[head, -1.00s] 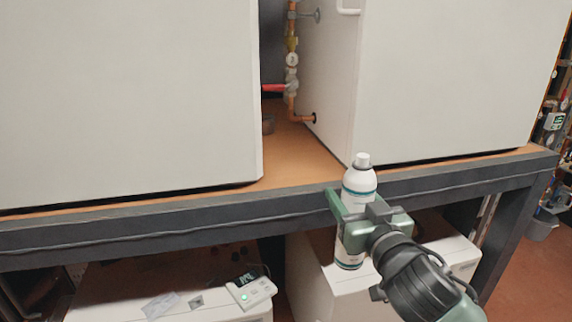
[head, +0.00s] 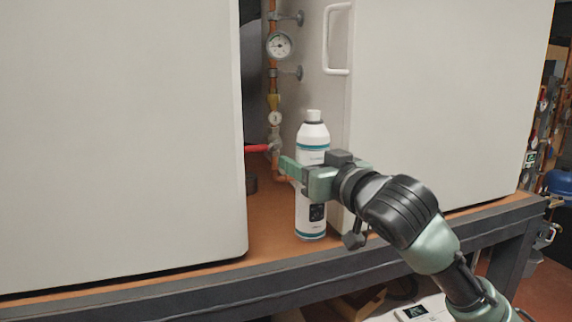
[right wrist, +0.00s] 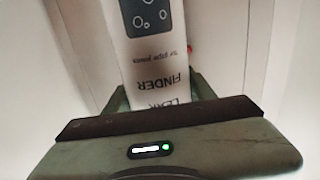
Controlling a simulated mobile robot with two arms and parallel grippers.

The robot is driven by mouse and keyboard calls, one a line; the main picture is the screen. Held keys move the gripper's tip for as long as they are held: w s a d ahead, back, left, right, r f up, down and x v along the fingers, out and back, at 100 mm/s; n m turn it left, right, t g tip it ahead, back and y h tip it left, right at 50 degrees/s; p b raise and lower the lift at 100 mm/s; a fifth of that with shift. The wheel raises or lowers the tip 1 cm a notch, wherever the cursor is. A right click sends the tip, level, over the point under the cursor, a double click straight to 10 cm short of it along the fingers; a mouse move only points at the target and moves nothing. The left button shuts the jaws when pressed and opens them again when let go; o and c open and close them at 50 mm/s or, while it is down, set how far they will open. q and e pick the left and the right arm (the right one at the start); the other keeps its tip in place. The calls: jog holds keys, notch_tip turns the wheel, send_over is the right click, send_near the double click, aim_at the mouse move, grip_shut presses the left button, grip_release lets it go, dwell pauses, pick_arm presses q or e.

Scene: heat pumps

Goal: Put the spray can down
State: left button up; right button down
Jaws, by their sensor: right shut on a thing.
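The spray can (head: 312,220) is white with teal bands and a white cap, and it is upright in the head view. My right gripper (head: 297,172) is shut on it around the middle of its body. The can's base appears over the front part of the orange-brown shelf top (head: 262,222), between the two white cabinets; I cannot tell whether it touches. In the right wrist view the can (right wrist: 155,60) lies between the fingers, with the printed words "LEAK FINDER" showing upside down. My left gripper is not in view.
A white cabinet (head: 120,140) stands on the left and another (head: 440,100) on the right, leaving a narrow gap. Copper pipe with gauges (head: 279,45) and a red valve handle (head: 257,149) is behind the can. A dark cup-like object (head: 251,184) sits deeper in the gap.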

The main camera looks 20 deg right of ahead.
jog(key=w+a+f+p, duration=0.1)
jog(key=w+f+p, duration=0.2)
jog(key=w, duration=0.4)
jog(key=shift+a, duration=0.2)
jog(key=shift+w+f, duration=0.15)
jog(key=shift+a+f, duration=0.1)
jog(key=shift+f, duration=0.05)
jog(key=c, duration=0.5)
grip_release()
